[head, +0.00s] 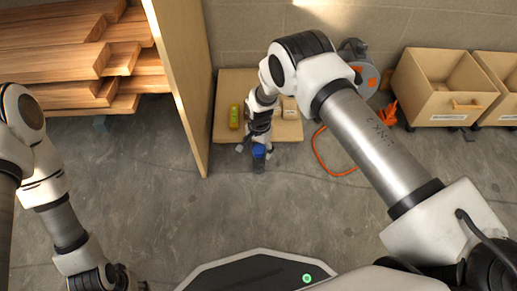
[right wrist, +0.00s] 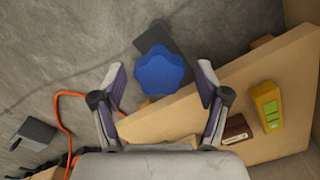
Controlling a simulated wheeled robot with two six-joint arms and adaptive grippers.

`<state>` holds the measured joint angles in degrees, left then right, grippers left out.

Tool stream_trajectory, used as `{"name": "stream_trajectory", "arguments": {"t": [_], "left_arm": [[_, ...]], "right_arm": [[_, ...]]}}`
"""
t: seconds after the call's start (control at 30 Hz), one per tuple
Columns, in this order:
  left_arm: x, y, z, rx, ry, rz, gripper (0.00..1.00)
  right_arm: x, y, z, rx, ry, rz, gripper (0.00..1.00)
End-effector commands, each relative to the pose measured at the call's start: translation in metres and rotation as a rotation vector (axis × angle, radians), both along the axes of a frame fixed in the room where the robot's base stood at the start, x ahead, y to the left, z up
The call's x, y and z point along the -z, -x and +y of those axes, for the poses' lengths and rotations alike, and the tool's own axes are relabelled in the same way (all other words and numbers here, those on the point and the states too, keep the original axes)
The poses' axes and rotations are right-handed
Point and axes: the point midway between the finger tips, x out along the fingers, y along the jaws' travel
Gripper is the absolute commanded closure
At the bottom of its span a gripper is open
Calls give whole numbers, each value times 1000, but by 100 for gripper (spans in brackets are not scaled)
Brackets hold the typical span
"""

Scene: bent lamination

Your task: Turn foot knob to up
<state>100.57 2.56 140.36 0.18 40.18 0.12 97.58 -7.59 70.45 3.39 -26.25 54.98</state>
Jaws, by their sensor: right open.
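The blue lobed knob (head: 258,151) sits at the front edge of a low wooden board (head: 228,85), on or over a dark grey plate. In the right wrist view the knob (right wrist: 163,73) is centred between my fingers, with the dark plate (right wrist: 158,37) behind it. My right gripper (head: 257,147) is open at the knob, one finger on each side. In the right wrist view its fingers (right wrist: 160,78) stand apart with visible gaps to the knob; contact is not seen. My left arm runs down to the bottom left edge, and its fingers are not visible.
An orange cord (head: 325,157) and wooden bins (head: 446,88) are to the right.

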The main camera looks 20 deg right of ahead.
Motion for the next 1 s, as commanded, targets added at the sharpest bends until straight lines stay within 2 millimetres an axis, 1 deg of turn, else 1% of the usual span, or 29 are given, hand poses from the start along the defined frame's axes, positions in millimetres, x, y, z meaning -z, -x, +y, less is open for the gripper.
{"name": "stream_trajectory", "arguments": {"t": [0.03, 0.07, 0.1, 0.17, 0.2, 0.47, 0.67, 0.87, 1.0], "left_arm": [[0, 0, 0, 0, 0, 0, 60], [0, 0, 0, 0, 0, 0, 60], [0, 0, 0, 0, 0, 0, 60], [0, 0, 0, 0, 0, 0, 60], [0, 0, 0, 0, 0, 0, 60], [-1, 0, 0, 0, 0, 1, 60], [-4, 0, 0, 0, 0, 1, 60], [-11, 1, 0, 2, 0, 2, 60], [-16, 1, 0, 3, 0, 3, 60]], "right_arm": [[0, 0, 0, 0, 0, 0, 36], [0, 0, 0, 0, 0, 0, 47], [0, 0, 0, 0, 0, 0, 61], [0, 0, 0, 0, 0, 0, 82], [0, 0, 0, 0, 0, 0, 85], [0, 0, 0, -8, 1, 1, 85], [-1, 1, 0, -60, 1, 2, 86], [-1, 1, 0, -177, 4, 3, 86], [-2, 1, 0, -292, 8, 4, 86]]}}
